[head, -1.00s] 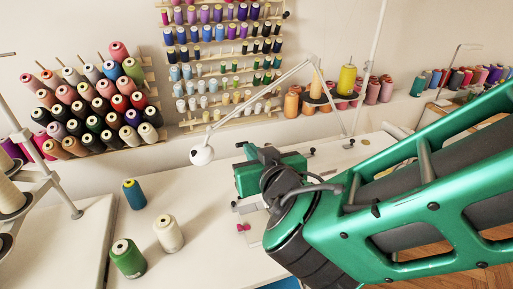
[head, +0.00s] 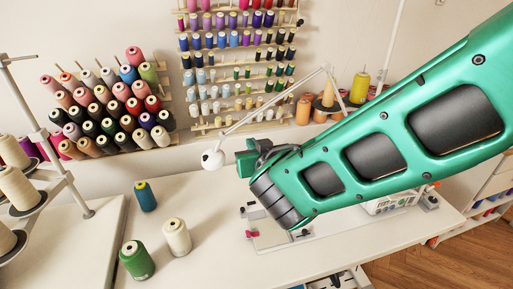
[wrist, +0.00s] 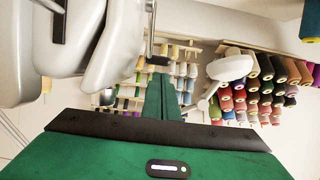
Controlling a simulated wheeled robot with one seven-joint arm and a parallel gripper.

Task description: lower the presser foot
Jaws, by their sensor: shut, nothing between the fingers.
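The sewing machine (head: 392,203) stands on the white table, mostly hidden behind my arm in the head view. Its pale, rounded head fills the upper left of the wrist view (wrist: 110,45). A thin metal bar with a bent end (wrist: 150,35) hangs beside it; I cannot tell whether it is the presser foot lever. I cannot make out the presser foot. My gripper (wrist: 161,85) is shut and empty, its green fingers together close beside the machine head. I cannot tell whether they touch it. In the head view only part of the gripper (head: 246,163) shows past my arm.
A white lamp (head: 212,159) on a thin jointed arm hangs just left of my gripper. A blue spool (head: 146,196), a cream spool (head: 177,237) and a green spool (head: 136,260) stand on the table (head: 215,200) at left. Thread racks line the wall behind.

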